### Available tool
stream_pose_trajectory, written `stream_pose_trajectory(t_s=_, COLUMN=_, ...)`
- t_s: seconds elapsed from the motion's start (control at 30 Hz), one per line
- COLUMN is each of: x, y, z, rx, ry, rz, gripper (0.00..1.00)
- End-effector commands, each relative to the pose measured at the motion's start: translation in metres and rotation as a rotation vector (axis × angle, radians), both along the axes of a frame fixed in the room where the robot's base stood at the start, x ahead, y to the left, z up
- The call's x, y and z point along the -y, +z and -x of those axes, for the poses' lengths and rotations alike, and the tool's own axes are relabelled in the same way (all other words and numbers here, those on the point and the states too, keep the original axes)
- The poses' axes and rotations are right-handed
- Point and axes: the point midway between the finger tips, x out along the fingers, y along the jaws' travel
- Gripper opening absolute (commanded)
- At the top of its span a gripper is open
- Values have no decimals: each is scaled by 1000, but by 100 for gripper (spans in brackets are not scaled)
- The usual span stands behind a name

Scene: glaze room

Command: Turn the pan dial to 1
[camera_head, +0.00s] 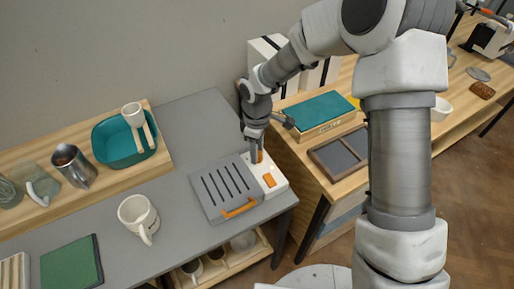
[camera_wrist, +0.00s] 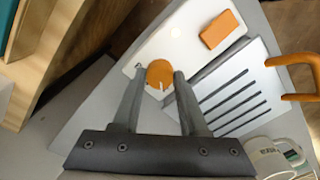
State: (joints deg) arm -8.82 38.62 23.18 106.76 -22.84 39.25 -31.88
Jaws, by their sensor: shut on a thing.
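The pan dial (camera_wrist: 159,73) is a round orange knob with a white pointer line, set on the white panel (camera_wrist: 185,35) of a grey appliance. In the wrist view its pointer faces down, toward my gripper's palm. My gripper (camera_wrist: 160,76) has its two fingers on either side of the dial, shut on it. In the head view, my gripper (camera_head: 256,149) comes down from above onto the panel's far end, and the dial (camera_head: 259,157) is partly hidden by the fingers. Any numbers around the dial are too small to read.
An orange rectangular block (camera_head: 269,180) sits on the same panel. The appliance's slotted grey lid (camera_head: 222,190) has an orange handle (camera_head: 238,207). A white mug (camera_head: 137,214) stands to the left on the grey counter. A wooden table with a teal-topped box (camera_head: 318,112) is to the right.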

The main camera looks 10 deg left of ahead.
Motion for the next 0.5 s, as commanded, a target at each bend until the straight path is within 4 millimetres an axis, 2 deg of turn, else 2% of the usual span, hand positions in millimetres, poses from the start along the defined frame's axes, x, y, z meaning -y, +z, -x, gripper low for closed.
stream_pose_trajectory(t_s=0.5, x=-1, y=1, z=-1, rx=4, ry=101, rz=-2, gripper=0)
